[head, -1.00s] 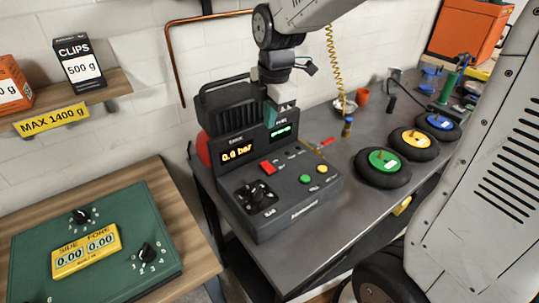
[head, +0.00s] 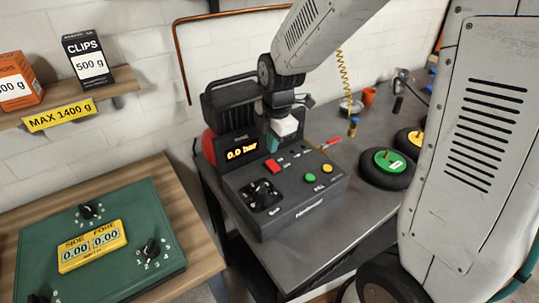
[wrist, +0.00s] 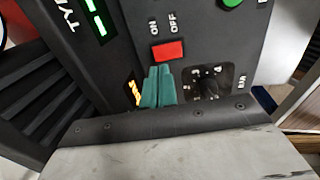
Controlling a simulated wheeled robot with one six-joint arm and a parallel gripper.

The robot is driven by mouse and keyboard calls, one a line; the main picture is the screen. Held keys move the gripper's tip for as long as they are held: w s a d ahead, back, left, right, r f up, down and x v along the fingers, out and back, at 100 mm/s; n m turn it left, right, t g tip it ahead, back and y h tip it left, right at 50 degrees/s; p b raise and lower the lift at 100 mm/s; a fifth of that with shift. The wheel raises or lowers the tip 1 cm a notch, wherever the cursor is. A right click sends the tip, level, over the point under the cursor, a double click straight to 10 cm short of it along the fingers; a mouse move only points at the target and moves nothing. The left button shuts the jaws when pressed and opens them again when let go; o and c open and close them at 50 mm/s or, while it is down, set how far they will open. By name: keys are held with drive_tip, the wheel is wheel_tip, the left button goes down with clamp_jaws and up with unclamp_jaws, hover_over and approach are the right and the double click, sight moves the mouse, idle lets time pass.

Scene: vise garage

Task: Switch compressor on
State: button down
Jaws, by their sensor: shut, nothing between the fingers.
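The compressor (head: 290,208) is a dark grey unit on the metal bench, with an orange display (head: 242,152) reading 0.0 bar. Its red rocker switch (head: 272,165) sits on the sloped panel; in the wrist view the red switch (wrist: 168,51) lies beside the ON and OFF labels. My gripper (head: 273,143) is over the panel, just behind the red switch in the head view. In the wrist view its teal fingertips (wrist: 158,80) are together and empty, close to the switch; I cannot tell whether they touch it. The arm hides the second display in the head view.
The panel also carries a green button (head: 309,178), a yellow button (head: 327,168) and a black selector (head: 262,194). A green-hubbed wheel (head: 386,170) lies to the right on the bench.

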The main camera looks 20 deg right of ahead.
sight(270, 163)
drive_tip(key=shift+w+a+f, duration=0.1)
drive_tip(key=shift+w+f, duration=0.05)
drive_tip(key=shift+f, duration=1.05)
drive_tip(key=shift+w+f, duration=0.15)
drive_tip(key=shift+f, duration=1.05)
drive_tip(key=shift+w+f, duration=0.1)
drive_tip(key=shift+f, duration=0.15)
drive_tip(key=shift+s+r, duration=0.2)
drive_tip(key=shift+s, duration=0.6)
